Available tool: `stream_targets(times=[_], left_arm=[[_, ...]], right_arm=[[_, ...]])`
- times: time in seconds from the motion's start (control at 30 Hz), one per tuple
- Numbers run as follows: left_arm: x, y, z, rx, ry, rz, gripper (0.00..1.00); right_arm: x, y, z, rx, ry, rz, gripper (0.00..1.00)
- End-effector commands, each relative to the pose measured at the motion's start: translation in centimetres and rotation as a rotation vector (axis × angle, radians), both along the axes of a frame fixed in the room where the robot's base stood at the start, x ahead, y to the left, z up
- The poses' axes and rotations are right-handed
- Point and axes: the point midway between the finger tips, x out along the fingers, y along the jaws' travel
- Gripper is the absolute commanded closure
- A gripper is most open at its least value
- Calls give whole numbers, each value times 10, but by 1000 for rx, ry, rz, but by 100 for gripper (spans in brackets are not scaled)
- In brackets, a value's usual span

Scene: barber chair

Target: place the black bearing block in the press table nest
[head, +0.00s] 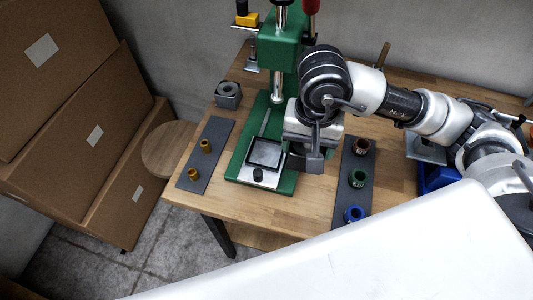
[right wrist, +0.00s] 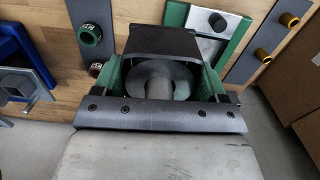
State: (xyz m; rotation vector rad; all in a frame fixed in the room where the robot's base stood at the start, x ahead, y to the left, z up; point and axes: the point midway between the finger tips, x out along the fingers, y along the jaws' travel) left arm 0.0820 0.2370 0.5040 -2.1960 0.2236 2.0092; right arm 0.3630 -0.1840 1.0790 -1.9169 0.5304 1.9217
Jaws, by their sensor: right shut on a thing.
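My right gripper (head: 314,150) is shut on the black bearing block (right wrist: 160,43), which fills the middle of the right wrist view with a grey round bearing showing in it. In the head view the gripper hangs to the right of the green press base, and the block is hard to tell apart from it. The press table nest (head: 265,153) is a black square frame on the green press base (head: 285,184), left of the gripper; it looks empty. The held block is apart from the nest. My left gripper is not in view.
A strip with two yellow rings (head: 206,145) lies left of the press. A grey block with a round hole (head: 228,95) stands behind it. The green press column (head: 277,52) rises behind the nest.

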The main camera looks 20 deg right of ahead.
Motion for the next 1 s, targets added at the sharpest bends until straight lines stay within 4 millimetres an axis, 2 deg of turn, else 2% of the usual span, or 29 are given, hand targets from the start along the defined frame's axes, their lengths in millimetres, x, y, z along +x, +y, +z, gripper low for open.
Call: stream_targets(times=[0.17, 0.33, 0.53, 0.7, 1.0], left_arm=[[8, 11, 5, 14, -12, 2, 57], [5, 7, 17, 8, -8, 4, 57], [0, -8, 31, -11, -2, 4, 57], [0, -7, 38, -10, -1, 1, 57], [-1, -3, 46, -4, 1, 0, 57]], right_arm=[[7, 4, 0, 2, -1, -60, 100], [34, 19, -17, 2, 1, -61, 100], [69, 38, -41, 2, 0, -59, 100], [92, 49, -57, 1, -2, -59, 100], [101, 54, -74, 0, 0, -57, 100]])
